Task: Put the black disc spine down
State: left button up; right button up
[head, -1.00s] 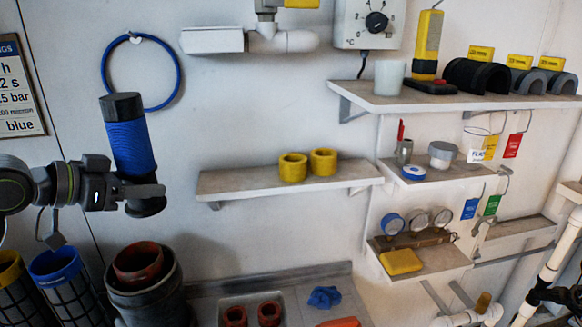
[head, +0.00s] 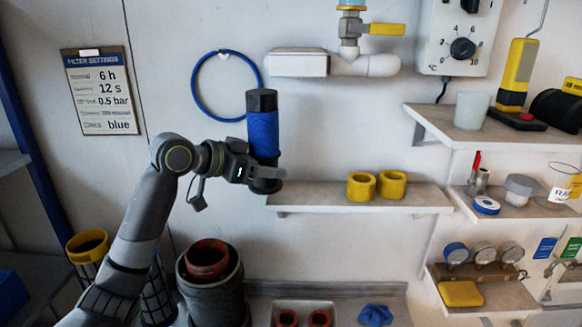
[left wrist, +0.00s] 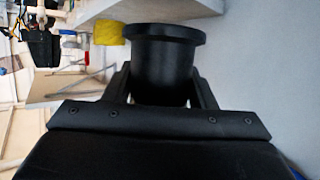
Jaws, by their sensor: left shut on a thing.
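The black disc spine (head: 262,100) is upright in the head view, with a black top, a ribbed blue middle and a black lower end. My left gripper (head: 268,173) is shut on its lower black part and holds it in the air, in front of the left end of the middle shelf (head: 310,207). I cannot tell how far it is from the shelf. In the left wrist view the spine's black flanged end (left wrist: 163,60) sits between the two fingers. The rest of the spine is hidden there. My right gripper is not in view.
Two yellow rings (head: 361,187) stand on the middle shelf, with bare board at both sides. A blue hoop (head: 205,105) hangs on the wall. A dark housing (head: 213,300) with a red-brown ring stands below. A white pipe fitting (head: 300,63) is above.

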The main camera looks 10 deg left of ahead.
pick_arm(q)
jog(key=w+d+p, duration=0.1)
jog(key=w+d, duration=0.1)
jog(key=w+d+p, duration=0.1)
jog(key=w+d, duration=0.1)
jog(key=w, duration=0.1)
jog(key=shift+d+r, duration=0.1)
jog(key=shift+d, duration=0.15)
notch_tip(320, 180, down, 3)
jog(key=shift+r+p, duration=0.2)
jog(key=shift+p, duration=0.55)
jog(key=shift+a+f, duration=0.1)
jog(key=shift+f, duration=0.4)
jog(key=o, duration=0.7)
jog(key=shift+f, duration=0.25)
jog(key=o, duration=0.4)
jog(key=shift+s+r, duration=0.1)
jog(key=shift+o, duration=0.2)
